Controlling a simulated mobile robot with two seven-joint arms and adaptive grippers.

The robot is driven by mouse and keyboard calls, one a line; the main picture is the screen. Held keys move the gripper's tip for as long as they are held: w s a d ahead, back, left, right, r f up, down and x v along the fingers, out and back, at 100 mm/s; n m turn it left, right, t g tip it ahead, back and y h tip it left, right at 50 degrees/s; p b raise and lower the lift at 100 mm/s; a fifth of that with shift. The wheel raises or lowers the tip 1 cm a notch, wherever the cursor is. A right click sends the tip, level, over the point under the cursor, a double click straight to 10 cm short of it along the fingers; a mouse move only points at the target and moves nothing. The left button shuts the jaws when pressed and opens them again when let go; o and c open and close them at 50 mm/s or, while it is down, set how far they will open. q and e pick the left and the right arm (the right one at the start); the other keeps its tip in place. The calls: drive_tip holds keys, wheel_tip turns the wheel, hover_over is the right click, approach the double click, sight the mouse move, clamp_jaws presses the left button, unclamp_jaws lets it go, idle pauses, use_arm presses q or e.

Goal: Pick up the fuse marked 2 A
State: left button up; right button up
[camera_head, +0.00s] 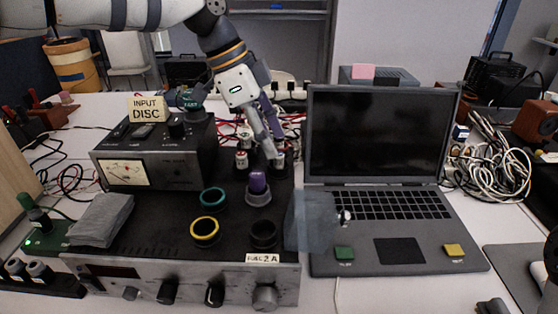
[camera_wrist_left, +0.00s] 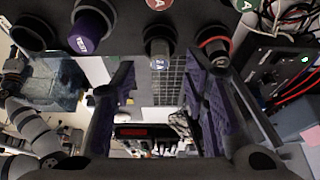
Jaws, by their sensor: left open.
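A small plate reading FUSE 2A (camera_head: 262,258) is on the front edge of the black-topped device (camera_head: 150,240). A purple-capped fuse (camera_head: 258,183) stands in a grey holder on top. Pale fuses with red marks (camera_head: 242,159) stand farther back. My left gripper (camera_head: 274,147) points down, open, over these back fuses. In the left wrist view, a grey-capped fuse (camera_wrist_left: 159,55) is near the open left gripper (camera_wrist_left: 158,72), between the fingertips in the picture; its number is unreadable. A purple-capped fuse (camera_wrist_left: 87,36) is to its left.
Empty-looking holders have teal (camera_head: 213,197), yellow (camera_head: 205,232) and black (camera_head: 263,234) rings. A laptop (camera_head: 395,260) stands close on the right. A meter box (camera_head: 130,172) with an INPUT DISC sign (camera_head: 146,108) stands left, and a cable coil (camera_head: 490,150) lies far right.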

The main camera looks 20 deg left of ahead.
sight(279, 163)
use_arm(q)
drive_tip(key=x, duration=0.3)
drive_tip(key=shift+d, duration=0.1)
clamp_jaws()
